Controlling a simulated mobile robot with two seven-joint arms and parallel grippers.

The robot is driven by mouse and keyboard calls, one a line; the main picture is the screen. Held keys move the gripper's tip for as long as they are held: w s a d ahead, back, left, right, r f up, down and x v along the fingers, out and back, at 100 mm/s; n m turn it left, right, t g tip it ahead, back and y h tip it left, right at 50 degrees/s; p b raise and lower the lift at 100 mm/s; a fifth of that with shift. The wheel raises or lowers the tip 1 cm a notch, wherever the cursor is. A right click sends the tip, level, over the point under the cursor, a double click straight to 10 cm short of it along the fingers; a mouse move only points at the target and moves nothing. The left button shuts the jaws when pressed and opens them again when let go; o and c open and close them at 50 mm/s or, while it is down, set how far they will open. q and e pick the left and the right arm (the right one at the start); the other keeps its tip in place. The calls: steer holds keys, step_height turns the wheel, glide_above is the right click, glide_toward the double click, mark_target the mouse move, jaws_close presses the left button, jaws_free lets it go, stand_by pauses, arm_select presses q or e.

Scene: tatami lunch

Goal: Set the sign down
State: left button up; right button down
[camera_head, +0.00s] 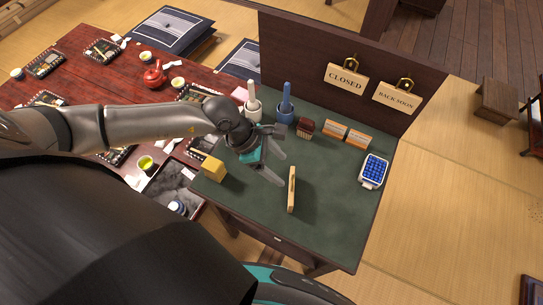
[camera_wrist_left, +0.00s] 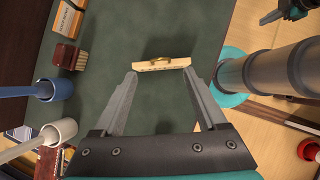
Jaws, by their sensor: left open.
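A small wooden sign (camera_head: 292,189) stands on the green top of the counter, seen nearly edge-on in the head view. In the left wrist view the sign (camera_wrist_left: 161,64) shows as a pale bar with a brass hanger on its middle; its lettering cannot be read. My left gripper (camera_head: 281,169) is open and empty. Its fingertips (camera_wrist_left: 160,73) are spread to about the sign's two ends and just short of it, with a visible gap between the fingers. Whether a finger touches the sign cannot be told.
On the panel behind hang a CLOSED sign (camera_head: 345,78) and a BACK SOON sign (camera_head: 396,97). The counter's front right is clear.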

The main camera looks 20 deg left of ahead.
arm_select(q)
steer(key=shift+v, duration=1.55)
